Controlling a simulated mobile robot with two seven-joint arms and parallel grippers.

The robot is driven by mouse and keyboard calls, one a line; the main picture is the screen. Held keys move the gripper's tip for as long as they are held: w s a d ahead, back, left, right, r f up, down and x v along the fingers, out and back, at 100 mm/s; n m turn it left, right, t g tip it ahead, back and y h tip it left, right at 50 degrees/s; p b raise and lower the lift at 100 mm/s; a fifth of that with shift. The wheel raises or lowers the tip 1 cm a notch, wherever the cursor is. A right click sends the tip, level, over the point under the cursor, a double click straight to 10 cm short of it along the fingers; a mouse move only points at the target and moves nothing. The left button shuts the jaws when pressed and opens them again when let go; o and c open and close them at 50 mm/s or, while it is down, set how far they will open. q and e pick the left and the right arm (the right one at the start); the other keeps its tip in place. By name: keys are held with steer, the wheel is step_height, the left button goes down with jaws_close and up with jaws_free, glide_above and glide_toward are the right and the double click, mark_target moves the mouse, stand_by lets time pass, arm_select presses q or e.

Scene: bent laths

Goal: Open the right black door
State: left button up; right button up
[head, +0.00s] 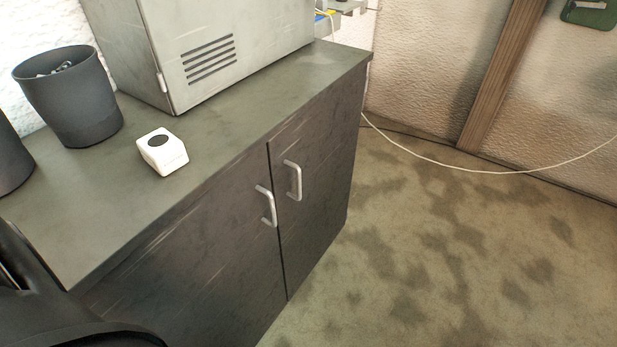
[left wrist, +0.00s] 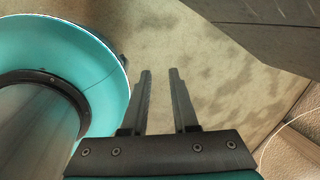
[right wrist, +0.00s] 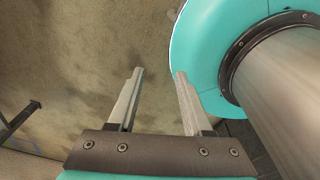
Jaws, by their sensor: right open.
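The right black door (head: 318,185) is on the front of a dark cabinet in the head view. It looks closed, and its silver handle (head: 294,181) stands upright near its left edge. The left black door (head: 200,265) beside it also looks closed, with its own silver handle (head: 267,206). My left gripper (left wrist: 160,73) shows in the left wrist view with its fingers apart and nothing between them. My right gripper (right wrist: 158,72) shows in the right wrist view, open and empty over the floor. Neither gripper shows in the head view, and neither touches a handle.
The cabinet top (head: 225,125) holds a grey metal box (head: 210,50), a white device (head: 162,153) and a dark bin (head: 70,97). The stained floor (head: 450,250) right of the cabinet is clear. A white cable (head: 480,171) hangs along the wall.

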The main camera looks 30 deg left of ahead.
arm_select(q)
steer(key=w+r+m+t+y+b, duration=0.25)
steer(key=w+m, duration=0.25)
steer(key=w, duration=0.5)
steer(key=m+t+y+b, duration=0.4)
steer(key=m+t+y, duration=0.2)
steer(key=m+y, duration=0.3)
glide_toward(299, 178)
arm_select(e)
steer(key=w+d+f+t+b, duration=0.1)
steer(key=w+d+f+b, duration=0.2)
steer(key=w+f, duration=0.45)
arm_select(q)
steer(key=shift+n+y, duration=0.35)
steer(key=shift+n, duration=0.05)
steer(key=x, duration=0.4)
steer(key=b+x, duration=0.1)
steer(key=shift+w+a+f, duration=0.25)
steer(key=shift+w+f, duration=0.1)
steer(key=shift+b+x, duration=0.45)
steer(key=shift+x, duration=0.7)
steer(key=shift+b+x, duration=0.5)
steer(key=shift+x, duration=0.7)
arm_select(e)
steer(key=w+a+r, duration=0.1)
steer(key=w+a, duration=0.2)
steer(key=w, duration=0.2)
steer(key=shift+a, duration=0.35)
